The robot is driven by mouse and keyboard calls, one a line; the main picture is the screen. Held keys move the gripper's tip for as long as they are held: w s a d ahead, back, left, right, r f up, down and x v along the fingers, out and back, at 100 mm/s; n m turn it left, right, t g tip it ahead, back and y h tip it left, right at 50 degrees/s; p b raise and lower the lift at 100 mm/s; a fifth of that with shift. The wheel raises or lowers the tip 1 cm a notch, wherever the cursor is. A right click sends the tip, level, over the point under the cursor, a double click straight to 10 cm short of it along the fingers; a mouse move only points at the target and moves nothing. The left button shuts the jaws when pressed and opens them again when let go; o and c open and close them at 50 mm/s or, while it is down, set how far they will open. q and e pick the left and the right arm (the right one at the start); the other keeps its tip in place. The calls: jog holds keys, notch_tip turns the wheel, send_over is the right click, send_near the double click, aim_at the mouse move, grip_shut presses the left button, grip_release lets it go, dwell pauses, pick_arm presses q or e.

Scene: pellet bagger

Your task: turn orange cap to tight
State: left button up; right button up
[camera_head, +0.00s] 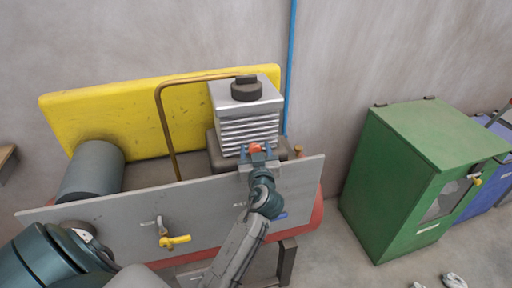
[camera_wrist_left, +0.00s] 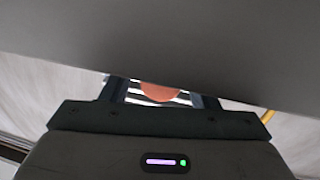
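The orange cap (camera_head: 255,149) is at the front of the finned silver block, just above the grey panel's top edge. My left gripper (camera_head: 258,153) is at the cap, with one finger on each side of it. In the left wrist view the orange cap (camera_wrist_left: 164,92) shows between the fingertips (camera_wrist_left: 160,94), with a gap visible on each side. The gripper looks open and not closed on the cap. The cap's lower part is hidden behind the gripper. My right gripper is not in view.
The grey panel (camera_head: 110,215) stands close in front of the cap and carries a yellow-handled valve (camera_head: 175,241). A brown pipe (camera_head: 160,120) bends around the left of the silver block (camera_head: 248,120). A green cabinet (camera_head: 400,185) stands to the right, with bare floor between.

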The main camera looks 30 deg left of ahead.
pick_arm(q)
jog(key=shift+r, duration=0.1)
jog(key=shift+c, duration=1.3)
jog(key=shift+s, duration=0.1)
jog(key=c, duration=0.7)
jog(key=shift+o, duration=0.2)
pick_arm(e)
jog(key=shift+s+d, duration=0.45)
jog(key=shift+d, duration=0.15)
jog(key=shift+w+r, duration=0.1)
